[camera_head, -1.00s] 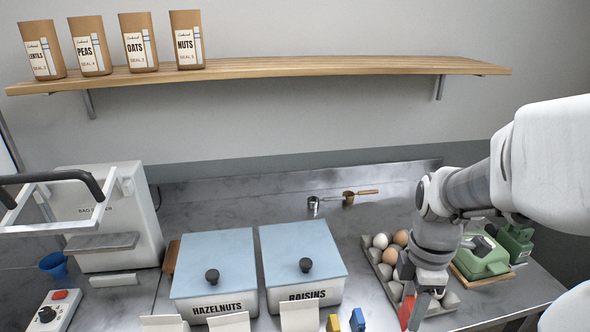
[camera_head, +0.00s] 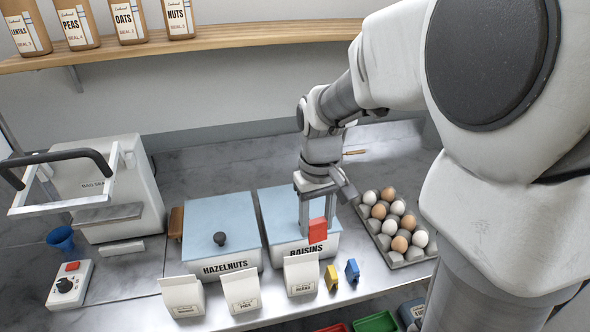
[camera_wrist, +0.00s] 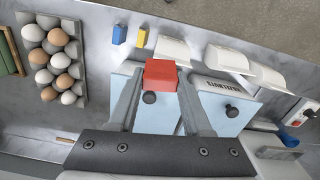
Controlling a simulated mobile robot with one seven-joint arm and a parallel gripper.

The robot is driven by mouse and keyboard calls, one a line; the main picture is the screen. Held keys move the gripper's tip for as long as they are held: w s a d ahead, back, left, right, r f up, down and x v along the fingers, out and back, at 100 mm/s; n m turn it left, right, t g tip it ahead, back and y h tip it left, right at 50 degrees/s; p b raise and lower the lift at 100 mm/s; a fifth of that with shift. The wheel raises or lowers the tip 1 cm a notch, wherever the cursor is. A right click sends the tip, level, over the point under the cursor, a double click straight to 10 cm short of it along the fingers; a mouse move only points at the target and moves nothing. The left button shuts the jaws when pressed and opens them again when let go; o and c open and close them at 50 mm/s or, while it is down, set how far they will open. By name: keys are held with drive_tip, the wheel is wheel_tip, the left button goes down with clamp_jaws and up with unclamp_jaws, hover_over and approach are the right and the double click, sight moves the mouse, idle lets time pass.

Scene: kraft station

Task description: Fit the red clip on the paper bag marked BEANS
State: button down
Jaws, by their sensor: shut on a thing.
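The red clip (camera_head: 318,231) is held between the fingertips of my gripper (camera_head: 316,218), in the air in front of the RAISINS bin. In the wrist view the red clip (camera_wrist: 160,74) sits between the two fingers. Three white paper bags stand in a row at the counter's front. The right one (camera_head: 301,276) is closest to the clip, below and to its left; its small label seems to read BEANS. It also shows just beyond the clip in the wrist view (camera_wrist: 173,50). The clip looks apart from it. The middle bag (camera_head: 241,292) and left bag (camera_head: 183,297) have small labels.
A yellow clip (camera_head: 332,278) and a blue clip (camera_head: 352,271) stand right of the bags. The HAZELNUTS bin (camera_head: 228,268) and RAISINS bin (camera_head: 270,205) stand behind. An egg tray (camera_head: 412,257) is at the right. A bag sealer (camera_head: 122,185) is at the left.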

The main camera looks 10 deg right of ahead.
drive_tip(key=shift+a+m, duration=0.9)
drive_tip(key=shift+a, duration=0.45)
drive_tip(key=b, duration=0.4)
hover_over(301, 255)
drive_tip(key=shift+f, duration=2.8)
drive_tip(key=shift+f+b, duration=0.15)
drive_tip(key=shift+b, duration=0.15)
drive_tip(key=shift+f+b, duration=0.45)
drive_tip(key=shift+f, duration=0.25)
drive_tip(key=shift+f, duration=0.2)
unclamp_jaws()
drive_tip(key=shift+r, duration=0.15)
